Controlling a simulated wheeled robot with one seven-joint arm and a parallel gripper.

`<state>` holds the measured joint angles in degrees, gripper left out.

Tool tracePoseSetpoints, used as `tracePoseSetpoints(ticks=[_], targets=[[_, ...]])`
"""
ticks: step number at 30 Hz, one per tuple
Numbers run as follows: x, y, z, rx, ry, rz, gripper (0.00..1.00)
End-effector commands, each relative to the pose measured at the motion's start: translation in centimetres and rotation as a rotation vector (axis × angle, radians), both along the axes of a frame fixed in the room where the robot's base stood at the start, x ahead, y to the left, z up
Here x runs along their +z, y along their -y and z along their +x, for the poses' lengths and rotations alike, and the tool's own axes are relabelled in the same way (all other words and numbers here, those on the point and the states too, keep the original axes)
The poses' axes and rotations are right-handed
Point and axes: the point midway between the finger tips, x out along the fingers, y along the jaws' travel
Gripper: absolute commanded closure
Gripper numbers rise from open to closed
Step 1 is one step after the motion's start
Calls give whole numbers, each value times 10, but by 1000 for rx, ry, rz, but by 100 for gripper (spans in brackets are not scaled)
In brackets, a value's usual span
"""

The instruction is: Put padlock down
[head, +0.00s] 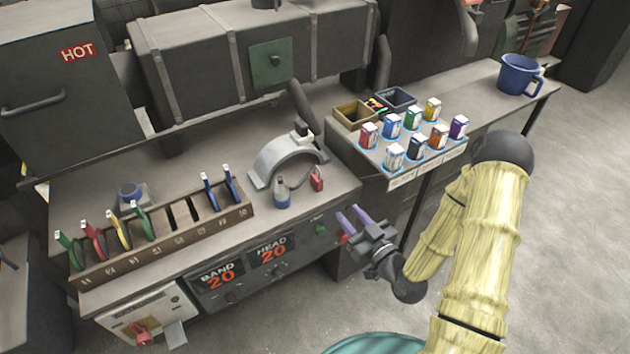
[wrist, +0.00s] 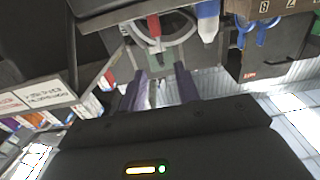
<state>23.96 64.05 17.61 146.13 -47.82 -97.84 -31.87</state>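A red padlock (head: 316,180) sits at the front edge of the bench, at the right foot of a grey arched piece (head: 285,157). A blue padlock (head: 282,197) with a grey shackle is just left of it. In the wrist view the red padlock (wrist: 154,26) and the blue padlock (wrist: 208,24) show at the top, beyond the fingertips. My gripper (head: 352,216), with purple fingers, is in front of the bench, below and right of the red padlock and apart from it. Its fingers (wrist: 160,72) are spread with nothing between them.
A wooden rack (head: 165,240) with several coloured-handled tools lies on the bench at left. A side shelf holds several small coloured boxes (head: 413,140), open bins (head: 355,115) and a blue mug (head: 518,75). A panel with BAND and HEAD displays (head: 245,267) faces the front. Open floor lies at right.

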Motion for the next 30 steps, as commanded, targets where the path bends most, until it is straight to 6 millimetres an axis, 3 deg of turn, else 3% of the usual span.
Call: tracePoseSetpoints(ticks=[11,22,30], targets=[[-2,-5,2,9,1,-4,68],[-5,-18,20,10,3,-4,68],[3,-44,59,9,0,-2,68]])
